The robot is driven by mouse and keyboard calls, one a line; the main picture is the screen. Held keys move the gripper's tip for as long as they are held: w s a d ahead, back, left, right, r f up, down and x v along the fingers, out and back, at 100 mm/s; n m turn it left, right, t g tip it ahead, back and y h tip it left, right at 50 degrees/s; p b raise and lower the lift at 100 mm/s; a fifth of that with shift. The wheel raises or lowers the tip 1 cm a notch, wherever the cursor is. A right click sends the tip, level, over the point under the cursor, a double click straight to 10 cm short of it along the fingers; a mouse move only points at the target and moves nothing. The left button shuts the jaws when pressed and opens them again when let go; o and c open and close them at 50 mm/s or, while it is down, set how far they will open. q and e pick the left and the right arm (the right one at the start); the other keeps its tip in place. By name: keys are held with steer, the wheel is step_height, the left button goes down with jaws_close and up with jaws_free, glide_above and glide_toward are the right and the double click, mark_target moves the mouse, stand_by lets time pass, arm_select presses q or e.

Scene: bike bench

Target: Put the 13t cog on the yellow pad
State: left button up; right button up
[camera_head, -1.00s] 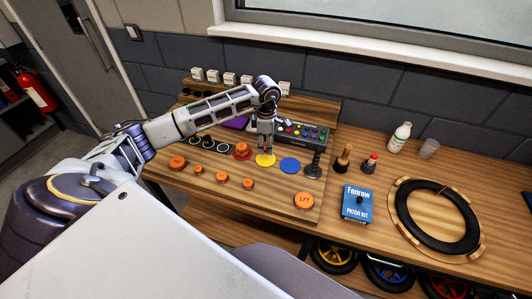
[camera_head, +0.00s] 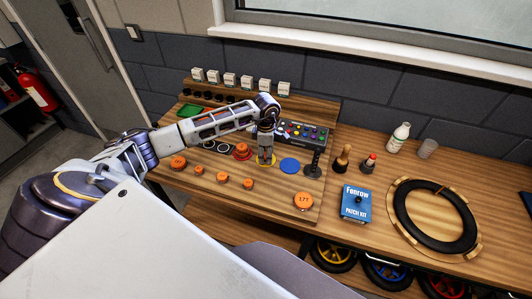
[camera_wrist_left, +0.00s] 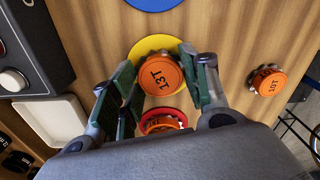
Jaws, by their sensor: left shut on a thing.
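The orange 13T cog (camera_wrist_left: 160,76) is between the fingers of my left gripper (camera_head: 265,160), which is shut on it. In the left wrist view my left gripper (camera_wrist_left: 162,82) has its green finger pads on both sides of the cog. The yellow pad (camera_wrist_left: 150,43) shows around the far edge of the cog, so the cog is over it. In the head view the yellow pad (camera_head: 259,163) is partly hidden by the fingers. I cannot tell whether the cog touches the pad. My right gripper is not in view.
An orange cog sits on the red pad (camera_head: 235,155) beside the yellow one. The blue pad (camera_head: 290,166) is empty on the other side. Several orange cogs, including 17T (camera_head: 303,201), stand in front. A button box (camera_head: 305,131) and a dark stand (camera_head: 314,170) are close by.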

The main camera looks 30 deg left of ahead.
arm_select(q)
steer(key=shift+f, duration=0.2)
steer(key=o, duration=1)
steer(key=shift+r, duration=0.15)
step_height(320, 180, up, 12)
steer(key=b, duration=0.2)
steer(key=shift+b, duration=0.3)
stand_by(0.8)
